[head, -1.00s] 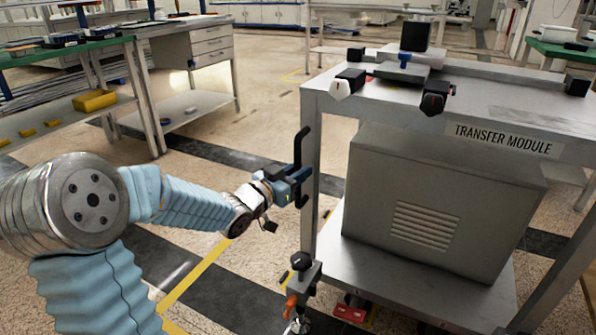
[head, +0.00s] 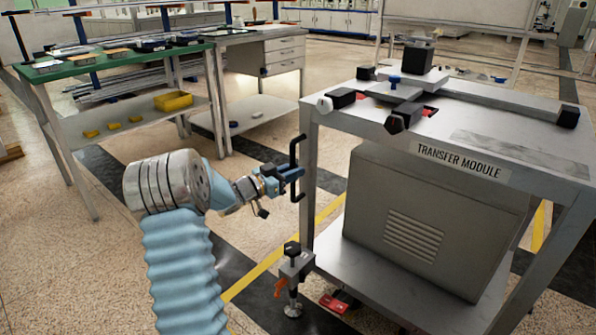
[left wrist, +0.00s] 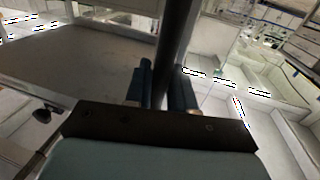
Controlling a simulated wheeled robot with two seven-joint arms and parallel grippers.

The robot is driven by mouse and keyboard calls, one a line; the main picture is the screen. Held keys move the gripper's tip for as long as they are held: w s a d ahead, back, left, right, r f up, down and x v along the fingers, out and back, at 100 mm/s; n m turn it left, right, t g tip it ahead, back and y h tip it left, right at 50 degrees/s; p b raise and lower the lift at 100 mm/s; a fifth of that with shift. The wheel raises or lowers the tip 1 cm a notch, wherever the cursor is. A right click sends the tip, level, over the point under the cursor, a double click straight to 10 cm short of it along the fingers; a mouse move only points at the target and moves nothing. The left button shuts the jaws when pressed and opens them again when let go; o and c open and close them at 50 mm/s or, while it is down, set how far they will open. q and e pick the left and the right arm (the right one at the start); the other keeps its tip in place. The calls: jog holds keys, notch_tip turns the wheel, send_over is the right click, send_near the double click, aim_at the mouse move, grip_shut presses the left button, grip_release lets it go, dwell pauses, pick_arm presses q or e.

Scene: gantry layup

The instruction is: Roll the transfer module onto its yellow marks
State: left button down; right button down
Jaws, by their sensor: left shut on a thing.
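The transfer module (head: 440,235) is a grey metal cart with a labelled top edge and a vented box on its lower shelf. A black upright handle (head: 295,160) is fixed to its left front post. My left gripper (head: 291,175) is shut on this handle. In the left wrist view the dark handle bar (left wrist: 176,45) runs between the two fingers (left wrist: 163,88). A yellow floor line (head: 262,266) passes under the module's left side, and another yellow strip (head: 538,228) shows behind its right side. My right gripper is not in view.
A levelling foot with a clamp (head: 293,280) and a red pedal (head: 334,303) are at the module's lower left corner. A green-topped bench (head: 105,72) and a drawer desk (head: 282,57) stand behind left. Open speckled floor lies at front left.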

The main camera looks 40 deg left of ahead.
pick_arm(q)
jog(key=shift+a+r, duration=0.2)
jog(key=shift+a, duration=0.5)
jog(key=c, duration=1.1)
grip_release()
jog(key=shift+w+f, duration=0.1)
jog(key=v, duration=1.4)
jog(key=shift+w+d, duration=0.1)
jog(key=shift+d, duration=0.05)
